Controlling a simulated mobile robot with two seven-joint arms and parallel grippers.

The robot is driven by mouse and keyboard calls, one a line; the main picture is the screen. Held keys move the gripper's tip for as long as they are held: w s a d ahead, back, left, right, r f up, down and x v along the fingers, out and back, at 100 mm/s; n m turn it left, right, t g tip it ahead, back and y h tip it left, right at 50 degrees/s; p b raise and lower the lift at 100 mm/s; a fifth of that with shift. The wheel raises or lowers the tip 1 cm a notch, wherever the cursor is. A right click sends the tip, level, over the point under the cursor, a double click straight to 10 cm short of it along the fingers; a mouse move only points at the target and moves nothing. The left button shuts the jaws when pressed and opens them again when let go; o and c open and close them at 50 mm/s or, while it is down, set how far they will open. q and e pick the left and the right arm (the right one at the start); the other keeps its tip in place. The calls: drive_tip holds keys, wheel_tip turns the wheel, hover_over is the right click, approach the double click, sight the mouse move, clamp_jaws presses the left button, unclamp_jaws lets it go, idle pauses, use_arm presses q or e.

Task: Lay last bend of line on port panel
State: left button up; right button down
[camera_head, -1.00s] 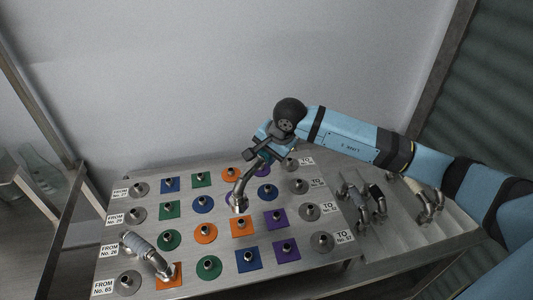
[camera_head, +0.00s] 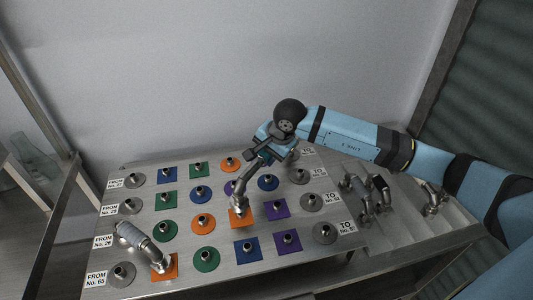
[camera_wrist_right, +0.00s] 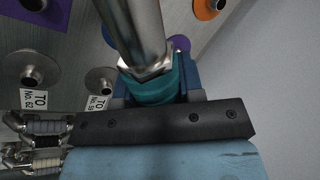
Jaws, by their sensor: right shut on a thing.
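My right gripper (camera_head: 268,155) is shut on a grey metal bend (camera_head: 252,188), over the upper right part of the port panel (camera_head: 140,190). The bend hangs tilted, its lower end over the orange square (camera_head: 247,219) in the panel's middle; I cannot tell whether it touches the port there. In the right wrist view the bend (camera_wrist_right: 135,30) rises from a hex nut and teal collar at the jaws. Another bend (camera_head: 142,243) lies at the panel's lower left, from the No. 26 grey disc to an orange square (camera_head: 172,262). My left gripper is not in view.
Ports on coloured squares and discs fill the panel, with FROM labels (camera_head: 95,280) at left and TO labels (camera_head: 346,227) at right. Several loose fittings (camera_head: 362,192) lie on the metal surface to the right. A pale wall stands behind.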

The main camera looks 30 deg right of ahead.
idle(0.3)
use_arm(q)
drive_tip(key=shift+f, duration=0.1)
use_arm(e)
drive_tip(key=shift+f, duration=0.2)
drive_tip(key=shift+f+b, duration=0.35)
drive_tip(key=shift+b, duration=0.15)
drive_tip(key=shift+f+b, duration=0.75)
drive_tip(key=shift+f, duration=0.05)
drive_tip(key=shift+f+b, duration=0.5)
drive_tip(key=shift+f, duration=0.05)
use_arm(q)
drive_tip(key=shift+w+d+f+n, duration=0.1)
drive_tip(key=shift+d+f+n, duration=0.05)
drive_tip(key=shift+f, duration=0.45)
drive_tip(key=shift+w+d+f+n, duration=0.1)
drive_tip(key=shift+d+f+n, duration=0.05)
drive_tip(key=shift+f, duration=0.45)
use_arm(e)
drive_tip(key=shift+f, duration=0.1)
use_arm(q)
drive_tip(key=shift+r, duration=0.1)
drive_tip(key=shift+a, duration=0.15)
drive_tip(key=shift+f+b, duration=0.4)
drive_tip(key=shift+b, duration=0.05)
use_arm(e)
drive_tip(key=shift+f, duration=0.2)
